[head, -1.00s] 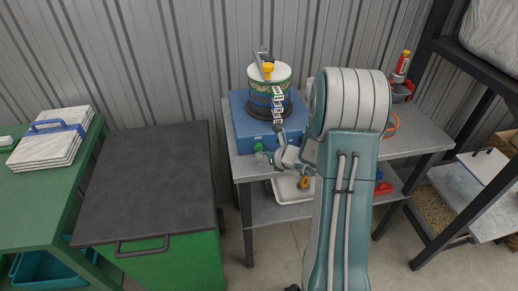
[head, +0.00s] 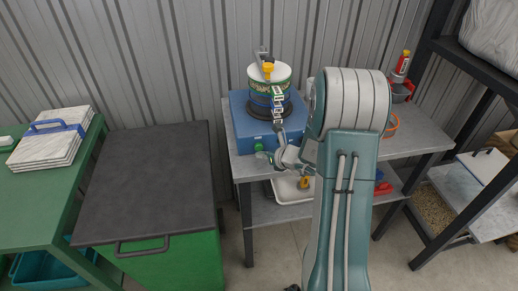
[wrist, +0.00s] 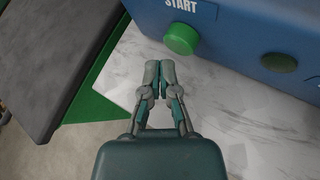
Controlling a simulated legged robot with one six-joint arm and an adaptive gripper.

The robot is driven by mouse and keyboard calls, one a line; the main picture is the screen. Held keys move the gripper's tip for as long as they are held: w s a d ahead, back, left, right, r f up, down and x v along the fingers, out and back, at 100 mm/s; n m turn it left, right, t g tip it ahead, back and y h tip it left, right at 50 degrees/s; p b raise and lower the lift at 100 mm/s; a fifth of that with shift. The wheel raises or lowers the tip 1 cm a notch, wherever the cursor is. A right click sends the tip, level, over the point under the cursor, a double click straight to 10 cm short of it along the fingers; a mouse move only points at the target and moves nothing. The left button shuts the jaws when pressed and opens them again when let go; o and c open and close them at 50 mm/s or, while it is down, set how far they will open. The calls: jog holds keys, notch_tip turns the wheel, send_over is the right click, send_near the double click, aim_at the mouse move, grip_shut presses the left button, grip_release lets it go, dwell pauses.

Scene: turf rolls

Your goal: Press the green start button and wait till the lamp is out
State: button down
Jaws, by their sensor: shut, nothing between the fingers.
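The green start button (wrist: 181,38) stands out from the front of the blue machine (wrist: 235,35), under the word START. In the head view the button (head: 259,147) shows at the front left of the blue machine (head: 245,133). A darker round disc (wrist: 279,62) sits to its right on the same face; it looks unlit, and I cannot tell if it is the lamp. My gripper (wrist: 160,66) is shut and empty, its tips just short of and below the button, with a small gap showing. In the head view my gripper (head: 268,158) is small and partly hidden.
The machine stands on a grey table (head: 238,168) and carries a round drum (head: 268,90). A green bin with a dark lid (head: 150,180) is to the left. A green bench (head: 35,200) with stacked slabs (head: 50,143) is further left. A shelf rack (head: 460,190) stands right.

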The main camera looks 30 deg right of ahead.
dwell(0.4)
jog(key=shift+w+d+r, duration=0.1)
jog(key=shift+w+d, duration=0.05)
jog(key=shift+w, duration=0.2)
jog(key=shift+w+d, duration=0.15)
jog(key=shift+w, duration=0.4)
dwell(0.9)
jog(key=shift+s, duration=0.15)
jog(key=shift+s+a, duration=0.3)
jog(key=shift+s, duration=0.5)
jog(key=shift+s, duration=0.1)
jog(key=s, duration=0.2)
jog(key=s+a, duration=0.1)
jog(key=s, duration=0.1)
jog(key=shift+s+a, duration=0.2)
jog(key=shift+s, duration=0.1)
dwell(0.4)
